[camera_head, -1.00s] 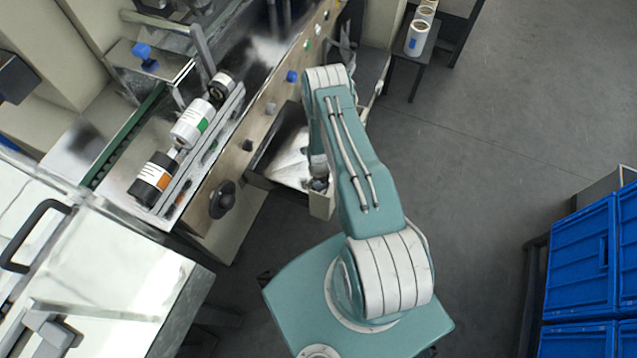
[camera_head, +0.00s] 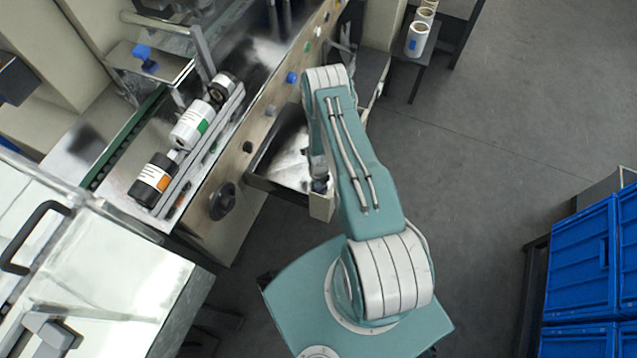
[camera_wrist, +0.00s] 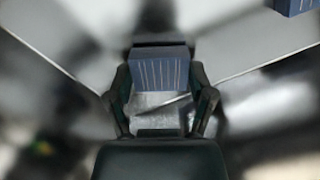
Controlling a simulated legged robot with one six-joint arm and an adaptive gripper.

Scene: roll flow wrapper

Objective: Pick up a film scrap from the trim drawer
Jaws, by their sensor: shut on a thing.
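My gripper (camera_wrist: 160,76) is shut on a blue-grey film scrap with pale stripes (camera_wrist: 160,68), held between both fingertips in the wrist view. A similar blue striped piece (camera_wrist: 296,5) shows at the top right edge of that view. The trim drawer (camera_head: 320,206) is pulled out from the machine front in the head view, with a shiny grey inside. My gripper is at or over its right part there, mostly hidden by my arm. I cannot tell from the blurred wrist view whether the scrap touches the drawer.
The machine front with knobs (camera_head: 222,201) borders the drawer on the left. Labelled rolls (camera_head: 190,124) lie on the machine. White rolls (camera_head: 417,38) stand on a small stand at the top. Blue crates (camera_head: 582,262) are stacked at the right. The floor between is clear.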

